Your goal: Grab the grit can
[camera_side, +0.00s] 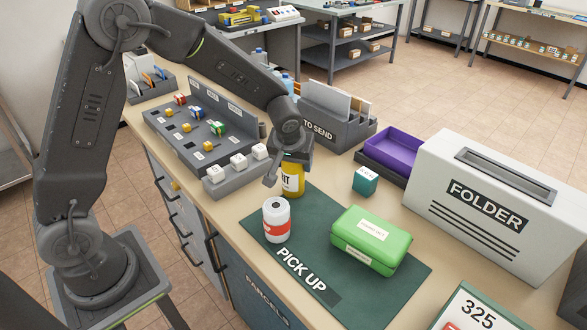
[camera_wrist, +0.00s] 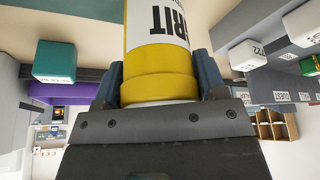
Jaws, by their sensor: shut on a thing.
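The grit can (camera_side: 292,181) is yellow with a white label reading "GRIT", of which only the end shows in the side view. It stands upright at the back edge of the green "PICK UP" mat (camera_side: 322,222). My gripper (camera_side: 286,165) is around the can's upper part and hides its top. In the wrist view my gripper (camera_wrist: 160,85) has a finger on each side of the can (camera_wrist: 160,60), shut on it. I cannot tell whether the can's bottom touches the mat.
A white can with a red band (camera_side: 276,220) stands close in front. A green box (camera_side: 371,240) lies on the mat to the right. A teal cube (camera_side: 365,181), a purple tray (camera_side: 394,151) and the large "FOLDER" box (camera_side: 470,240) are further right. White cubes (camera_side: 238,161) stand left.

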